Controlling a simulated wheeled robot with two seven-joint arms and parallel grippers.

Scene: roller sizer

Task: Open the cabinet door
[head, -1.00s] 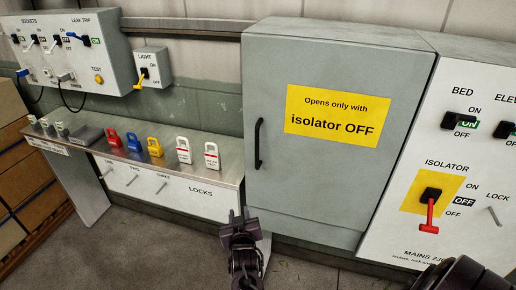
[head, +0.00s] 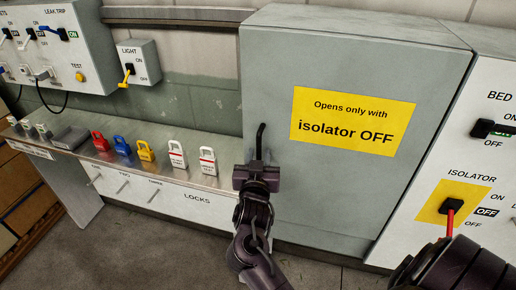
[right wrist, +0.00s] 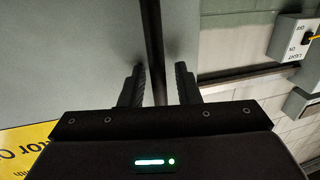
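The grey cabinet (head: 325,205) has a shut door with a yellow sign (head: 353,122) reading "Opens only with isolator OFF". Its black vertical handle (head: 260,138) is at the door's left edge; my gripper hides the lower part. My right gripper (head: 257,168) is at the handle. In the right wrist view, the handle (right wrist: 153,45) runs between the two open fingers of the right gripper (right wrist: 160,78), with a gap on both sides. The isolator switch (head: 453,207) has its red lever pointing down, and its indicator shows OFF. My left gripper is not in view.
Left of the cabinet, a lock shelf (head: 185,193) bears several coloured padlocks. A light switch box (head: 139,63) and a sockets panel (head: 48,40) are on the wall. The white control panel (head: 440,240) adjoins the cabinet's right side.

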